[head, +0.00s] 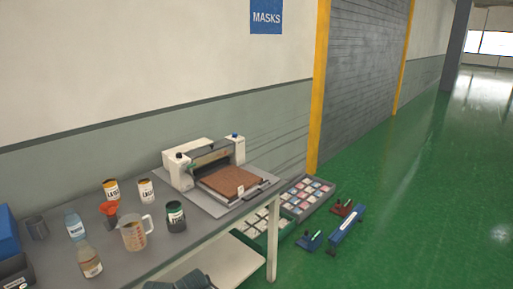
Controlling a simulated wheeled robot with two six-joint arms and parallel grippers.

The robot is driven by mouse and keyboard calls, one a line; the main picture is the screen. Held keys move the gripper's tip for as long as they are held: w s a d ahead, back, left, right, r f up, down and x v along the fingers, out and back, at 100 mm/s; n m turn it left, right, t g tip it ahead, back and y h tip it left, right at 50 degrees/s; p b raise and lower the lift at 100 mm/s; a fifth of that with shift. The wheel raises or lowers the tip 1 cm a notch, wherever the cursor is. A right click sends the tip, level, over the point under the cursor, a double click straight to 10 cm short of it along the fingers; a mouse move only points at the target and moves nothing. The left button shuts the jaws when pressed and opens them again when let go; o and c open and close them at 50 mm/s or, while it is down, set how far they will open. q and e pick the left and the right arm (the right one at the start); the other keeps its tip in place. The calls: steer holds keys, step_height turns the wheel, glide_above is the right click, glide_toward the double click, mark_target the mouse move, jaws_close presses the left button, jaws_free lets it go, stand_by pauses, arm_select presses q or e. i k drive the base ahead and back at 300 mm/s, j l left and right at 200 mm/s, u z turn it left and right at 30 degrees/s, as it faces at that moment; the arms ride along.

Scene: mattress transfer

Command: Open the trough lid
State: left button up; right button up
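A white bench machine (178,168) stands at the far right end of the grey table in the head view. A dark handle shows at the bed's right side. I cannot tell which part is the trough or its lid, or whether it is open. Neither of my grippers can be made out.
The grey table (155,262) holds cans (146,190), a dark jar (176,217), a measuring jug (134,234), bottles (75,226) and blue bins (8,233). Trays of small items (304,197) and a blue tool (346,231) sit on the floor to the right. Green floor (430,200) beyond is clear.

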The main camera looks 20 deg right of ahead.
mark_target(197, 152)
steer(key=z, duration=0.35)
steer(key=i+l, duration=1.35)
steer(key=i+j+u, duration=0.05)
steer(key=i, duration=0.05)
